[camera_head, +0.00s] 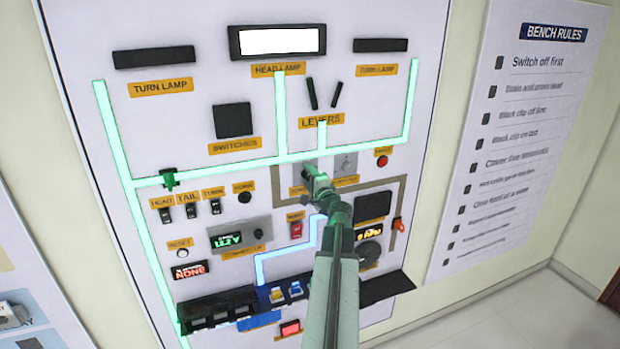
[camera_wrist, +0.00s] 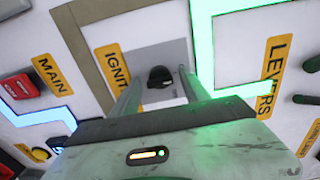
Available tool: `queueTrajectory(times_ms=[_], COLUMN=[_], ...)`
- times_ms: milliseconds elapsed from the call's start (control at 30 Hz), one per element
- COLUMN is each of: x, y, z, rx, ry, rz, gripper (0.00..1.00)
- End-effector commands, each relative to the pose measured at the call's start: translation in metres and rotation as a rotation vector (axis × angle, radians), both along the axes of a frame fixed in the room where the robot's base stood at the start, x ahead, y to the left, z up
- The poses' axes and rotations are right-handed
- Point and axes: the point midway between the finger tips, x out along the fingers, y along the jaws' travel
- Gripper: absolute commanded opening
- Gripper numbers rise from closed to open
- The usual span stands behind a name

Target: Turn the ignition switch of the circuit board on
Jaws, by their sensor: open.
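The circuit board (camera_head: 185,95) is a large pale upright panel with labels, switches and glowing green lines. In the wrist view the ignition switch (camera_wrist: 160,76) is a small dark knob on a grey plate, beside a yellow label reading "IGNIT" (camera_wrist: 112,65). My gripper (camera_wrist: 158,86) is open, one finger on each side of the knob. I cannot tell whether the fingers touch it. In the head view my gripper (camera_head: 314,177) is at the middle of the board and hides the ignition switch.
A red switch by the MAIN label (camera_wrist: 20,86) is close by. A second grey plate (camera_head: 345,163) is just right of my gripper. A dark ledge (camera_head: 386,289) sticks out below. A "BENCH RULES" sign (camera_head: 520,130) hangs to the right.

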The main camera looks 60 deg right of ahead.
Motion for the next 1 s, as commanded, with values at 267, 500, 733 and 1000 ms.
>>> queueTrajectory(times_ms=[267, 500, 733, 1000], x=[0.000, 0.001, 0.002, 0.002], y=[0.001, 0.001, 0.003, 0.004], z=[0.000, 0.000, 0.000, -0.001], rx=[0.000, 0.012, 0.088, 0.269], ry=[0.000, -0.009, -0.064, -0.196], rz=[0.001, 0.002, 0.005, 0.007], gripper=[0.00, 0.00, 0.00, 0.00])
